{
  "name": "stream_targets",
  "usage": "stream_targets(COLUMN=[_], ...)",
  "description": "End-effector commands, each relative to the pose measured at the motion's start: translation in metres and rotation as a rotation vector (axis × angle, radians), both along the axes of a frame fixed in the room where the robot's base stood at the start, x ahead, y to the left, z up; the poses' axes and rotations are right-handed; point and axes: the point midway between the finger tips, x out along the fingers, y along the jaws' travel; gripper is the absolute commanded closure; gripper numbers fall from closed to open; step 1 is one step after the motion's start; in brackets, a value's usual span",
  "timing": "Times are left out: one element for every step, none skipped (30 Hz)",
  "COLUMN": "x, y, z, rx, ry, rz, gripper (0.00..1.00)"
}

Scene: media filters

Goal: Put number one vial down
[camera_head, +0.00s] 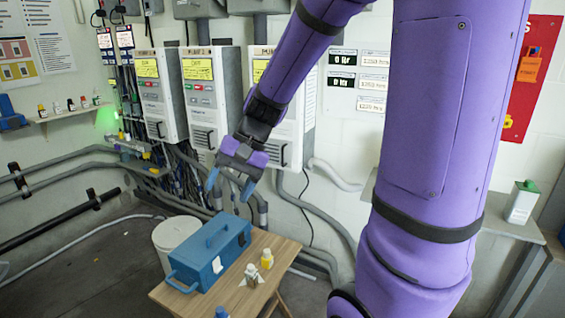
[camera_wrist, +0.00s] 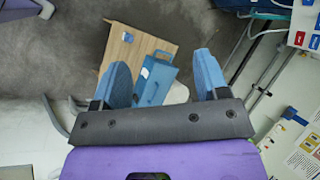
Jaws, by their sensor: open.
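My gripper (camera_head: 230,184) is open and empty in the head view, in the air above the small wooden table. In the wrist view its two blue fingers (camera_wrist: 162,60) are spread apart with nothing between them. A small yellow vial (camera_head: 267,259) stands on the table beside the blue box. A small white item with a dark top (camera_head: 252,276) is next to it, its exact shape unclear. Several small vials (camera_head: 84,102) stand on the wall shelf at the left. I cannot read a number on any vial.
The wooden table (camera_head: 228,297) carries a blue toolbox (camera_head: 215,262), which also shows in the wrist view (camera_wrist: 158,80). A white bin (camera_head: 172,236) stands behind the table. Pipes and cabinets (camera_head: 160,95) line the wall. A green-capped can (camera_head: 522,203) sits on the right-hand bench.

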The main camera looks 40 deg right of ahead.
Motion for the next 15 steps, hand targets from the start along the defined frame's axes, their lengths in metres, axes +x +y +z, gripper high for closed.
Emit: stream_targets(x=[-0.011, -0.018, -0.026, -0.032, -0.039, -0.047, -0.053, -0.059, -0.067, -0.073, -0.079, -0.087, -0.093, -0.099, -0.106], y=[0.003, 0.004, 0.005, 0.006, 0.006, 0.007, 0.007, 0.007, 0.006, 0.006, 0.005, 0.004, 0.003, 0.002, 0.001], z=[0.011, 0.016, 0.022, 0.027, 0.031, 0.037, 0.041, 0.045, 0.05, 0.054, 0.058, 0.063, 0.067, 0.07, 0.075], rx=[-0.046, -0.073, -0.11, -0.136, -0.163, -0.198, -0.226, -0.253, -0.288, -0.316, -0.342, -0.377, -0.403, -0.429, -0.462], ry=[-0.035, -0.054, -0.078, -0.095, -0.113, -0.139, -0.158, -0.178, -0.205, -0.225, -0.247, -0.274, -0.296, -0.317, -0.346], rz=[0.037, 0.057, 0.083, 0.101, 0.12, 0.145, 0.162, 0.18, 0.201, 0.216, 0.232, 0.251, 0.266, 0.279, 0.295], gripper=[0.32, 0.32, 0.32, 0.32, 0.32, 0.32, 0.32, 0.32, 0.32, 0.32, 0.32, 0.32, 0.32, 0.32, 0.32])
